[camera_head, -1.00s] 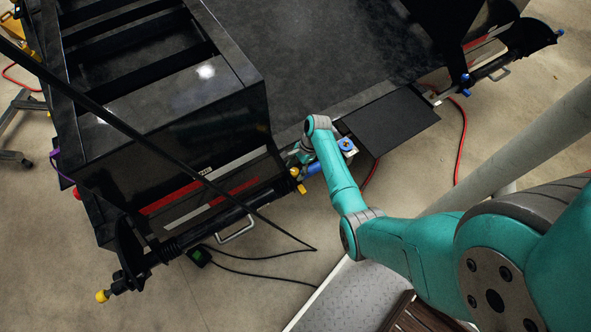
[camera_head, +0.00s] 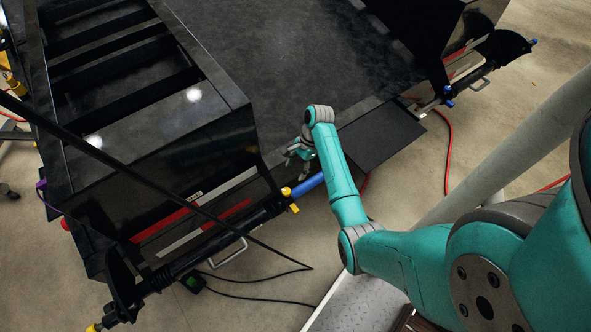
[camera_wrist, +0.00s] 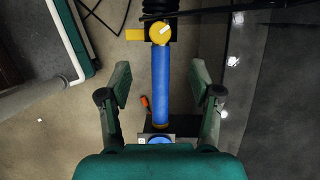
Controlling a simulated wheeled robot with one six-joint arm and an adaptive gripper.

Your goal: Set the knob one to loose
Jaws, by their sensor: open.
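A yellow round knob (camera_wrist: 161,33) with a white mark sits at the far end of a blue tube (camera_wrist: 161,85) in the wrist view. Both also show in the head view, the yellow knob (camera_head: 286,191) beside the blue tube (camera_head: 308,184). A second blue round knob (camera_wrist: 160,140) on a grey plate is partly hidden by my gripper's body. I cannot tell which knob is knob one. My gripper (camera_wrist: 161,72) is open and empty, its fingers on either side of the blue tube's line and apart from it. In the head view my gripper (camera_head: 300,150) is partly behind my arm.
The black trailer (camera_head: 190,155) fills the left and middle. A black flap (camera_head: 380,140) lies right of my gripper. A dark diagonal bar (camera_head: 150,180) crosses the head view. Red hose (camera_head: 447,150) and black cables lie on the floor. Bare floor shows at the bottom.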

